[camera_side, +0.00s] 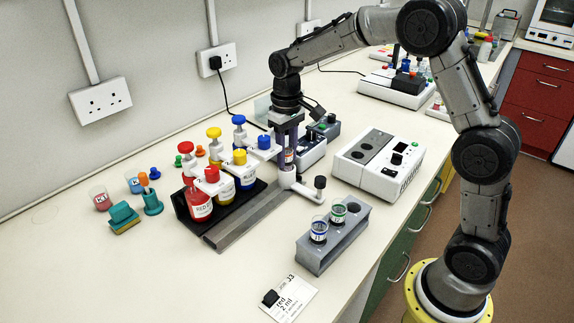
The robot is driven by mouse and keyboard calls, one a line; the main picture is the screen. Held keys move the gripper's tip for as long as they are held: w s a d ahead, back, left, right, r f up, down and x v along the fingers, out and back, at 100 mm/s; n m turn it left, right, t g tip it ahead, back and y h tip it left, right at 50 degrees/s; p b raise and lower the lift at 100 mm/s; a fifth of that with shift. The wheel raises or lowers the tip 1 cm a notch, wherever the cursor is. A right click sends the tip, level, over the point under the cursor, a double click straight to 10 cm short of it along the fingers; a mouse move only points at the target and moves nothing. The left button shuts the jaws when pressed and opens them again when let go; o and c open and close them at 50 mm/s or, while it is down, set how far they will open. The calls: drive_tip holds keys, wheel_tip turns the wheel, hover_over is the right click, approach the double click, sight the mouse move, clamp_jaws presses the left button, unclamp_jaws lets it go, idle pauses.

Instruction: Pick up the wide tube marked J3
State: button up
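My gripper (289,158) points down at the far end of the grey rail, beside the white arm of the stand. A small tube with a reddish label (289,156) shows between its fingers; whether they press on it, I cannot tell. The label is too small to read. Two wide clear tubes stand in the grey rack: one with a blue band (319,230), one with a green band (338,212). A wide tube with a red mark (101,198) and one with a blue mark (135,184) stand at the left. No J3 is clearly legible on any tube.
Red, yellow and blue capped bottles stand in a black tray (178,206) left of the rail (240,227). The grey rack (316,262) and a white machine (378,163) stand right. The front left bench is clear.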

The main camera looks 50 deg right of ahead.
clamp_jaws()
wheel_tip(320, 180, up, 8)
drive_tip(key=shift+f, duration=0.2)
idle(0.7)
